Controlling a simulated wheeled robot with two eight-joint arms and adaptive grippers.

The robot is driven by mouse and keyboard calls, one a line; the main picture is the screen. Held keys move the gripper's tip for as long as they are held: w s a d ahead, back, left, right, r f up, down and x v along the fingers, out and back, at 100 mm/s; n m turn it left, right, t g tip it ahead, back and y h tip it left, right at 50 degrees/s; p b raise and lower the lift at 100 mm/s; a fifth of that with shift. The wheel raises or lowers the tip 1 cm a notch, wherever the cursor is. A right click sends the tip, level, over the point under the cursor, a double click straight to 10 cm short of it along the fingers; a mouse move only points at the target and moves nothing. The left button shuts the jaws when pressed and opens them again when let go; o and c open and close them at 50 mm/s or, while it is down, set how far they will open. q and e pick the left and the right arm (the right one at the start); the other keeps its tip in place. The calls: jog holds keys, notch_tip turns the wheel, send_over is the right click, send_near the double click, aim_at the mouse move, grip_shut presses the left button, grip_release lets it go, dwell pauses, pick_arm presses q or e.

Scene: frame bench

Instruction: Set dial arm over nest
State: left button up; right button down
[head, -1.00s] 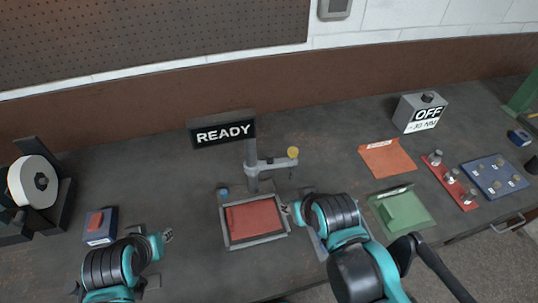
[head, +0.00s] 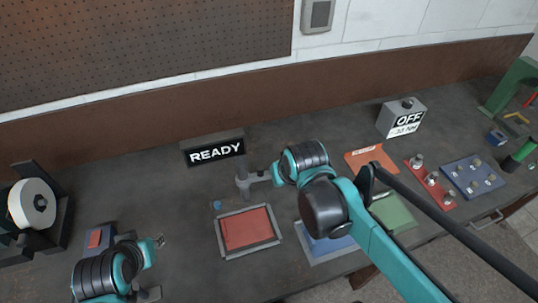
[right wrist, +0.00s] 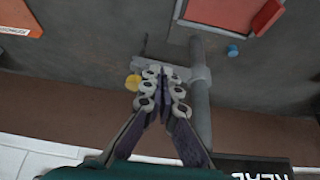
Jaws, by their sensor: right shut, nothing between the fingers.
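The dial arm is a grey bar on an upright grey post (head: 243,178), reaching right from it behind the nest. Its yellow dial (right wrist: 132,82) shows in the right wrist view but is hidden by my right gripper in the head view. The nest is a red plate (head: 247,228) in a grey frame, in front of the post; its corner shows in the right wrist view (right wrist: 268,15). My right gripper (right wrist: 165,72) is shut and empty, between dial and post in the picture, overlapping the arm; contact is unclear. My left gripper (head: 157,267) is open at the front left.
A READY sign (head: 215,151) stands behind the post. A blue knob (head: 217,205) is at the nest's rear left. A blue tray (head: 328,246) lies right of the nest, partly under my right arm.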

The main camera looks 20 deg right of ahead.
notch_tip(320, 180, up, 4)
jog(key=g+p, duration=0.2)
jog(key=p, duration=0.5)
send_over(261, 173)
jog(key=w+d, duration=0.3)
jog(key=d, duration=0.1)
jog(key=shift+w+a+m, duration=0.1)
jog(key=shift+w+m, duration=0.1)
jog(key=shift+m, duration=0.1)
jog(key=b+x, duration=0.3)
jog(key=x, duration=0.7)
jog(key=s, duration=0.4)
jog(key=shift+a+r+p, duration=0.1)
jog(key=shift+a+p, duration=0.05)
jog(key=shift+p, duration=0.15)
